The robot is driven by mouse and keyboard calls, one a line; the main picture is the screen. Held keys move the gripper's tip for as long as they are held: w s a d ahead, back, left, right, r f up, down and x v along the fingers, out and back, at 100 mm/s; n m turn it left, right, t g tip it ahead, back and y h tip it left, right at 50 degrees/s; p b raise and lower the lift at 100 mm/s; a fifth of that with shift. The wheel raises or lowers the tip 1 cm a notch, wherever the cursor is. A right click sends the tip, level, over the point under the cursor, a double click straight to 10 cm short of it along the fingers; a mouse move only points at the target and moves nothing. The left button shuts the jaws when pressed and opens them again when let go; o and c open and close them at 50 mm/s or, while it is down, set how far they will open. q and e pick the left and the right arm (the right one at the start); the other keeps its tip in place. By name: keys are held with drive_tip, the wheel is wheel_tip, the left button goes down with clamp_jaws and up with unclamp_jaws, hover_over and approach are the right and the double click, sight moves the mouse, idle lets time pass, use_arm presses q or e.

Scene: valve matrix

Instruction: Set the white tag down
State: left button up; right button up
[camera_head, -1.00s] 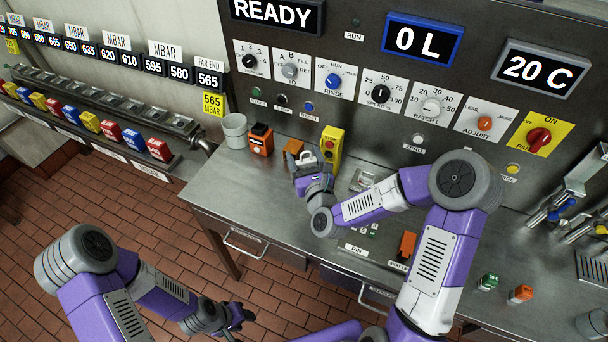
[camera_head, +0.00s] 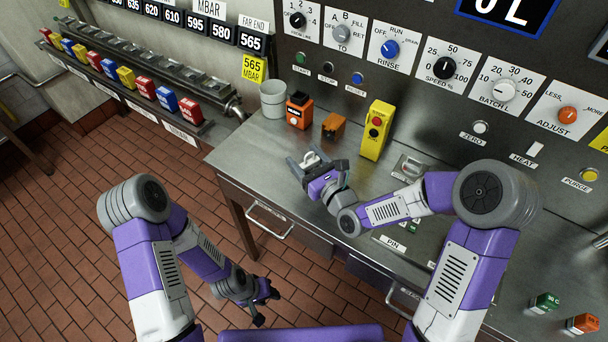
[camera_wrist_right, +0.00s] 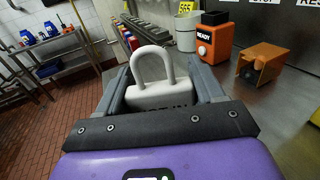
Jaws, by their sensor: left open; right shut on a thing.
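The white tag (camera_wrist_right: 160,95) is padlock-shaped, with a thick upright loop and partly hidden dark lettering on its body. It sits between the fingers of my right gripper (camera_wrist_right: 160,88), which is shut on it. In the head view my right gripper (camera_head: 306,163) holds the small white tag (camera_head: 311,158) over the left front part of the steel counter (camera_head: 250,160). I cannot tell whether the tag touches the counter. My left gripper (camera_head: 267,298) is open and empty, low over the brick floor in front of the counter.
Behind the tag stand a grey cup (camera_head: 273,98), an orange READY box (camera_head: 299,111), an orange block with a dark hole (camera_head: 334,126) and a yellow button box (camera_head: 376,130). Bare counter lies left of the gripper. Red, blue and yellow blocks line a rack (camera_head: 190,110).

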sight(306, 172)
drive_tip(key=shift+f+b, duration=0.65)
drive_tip(key=shift+f, duration=1.85)
drive_tip(key=shift+f, duration=0.1)
drive_tip(key=o, duration=0.6)
drive_tip(key=shift+f, duration=0.15)
drive_tip(key=o, duration=0.4)
